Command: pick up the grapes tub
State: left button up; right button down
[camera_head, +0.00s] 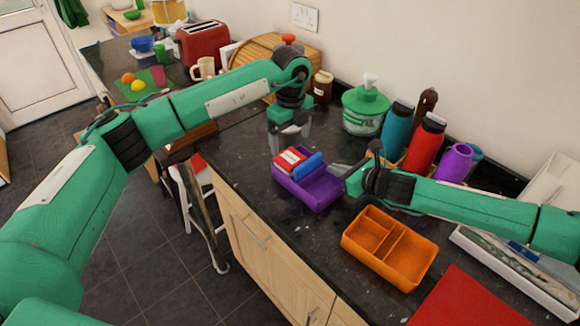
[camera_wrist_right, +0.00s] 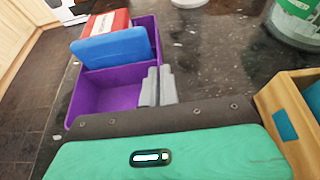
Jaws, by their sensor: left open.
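No readable label marks a grapes tub; a purple two-compartment tub (camera_head: 316,193) stands on the dark counter below my grippers. It holds a red item (camera_head: 288,160) with a white label and an upright blue item (camera_head: 307,166). My left gripper (camera_head: 290,140) is open, pointing down just behind the tub's far end. My right gripper (camera_head: 339,170) is at the tub's right side. In the right wrist view its fingers (camera_wrist_right: 159,87) are close together at the right wall of the purple tub (camera_wrist_right: 103,92). I cannot tell whether that wall is between them.
A green lidded jar (camera_head: 365,107) and several bottles stand behind, near the wall. A red mat (camera_head: 468,300) lies at front right. The counter's front edge is close to the purple tub's left.

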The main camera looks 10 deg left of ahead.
aim_at(290, 157)
pick_arm(q)
jog(key=f, duration=0.5)
jog(key=shift+s+f, duration=0.15)
jog(key=shift+s, duration=0.2)
jog(key=c, duration=1.4)
jog(key=shift+r, duration=9.05)
pick_arm(e)
jog(key=c, duration=1.6)
grip_release()
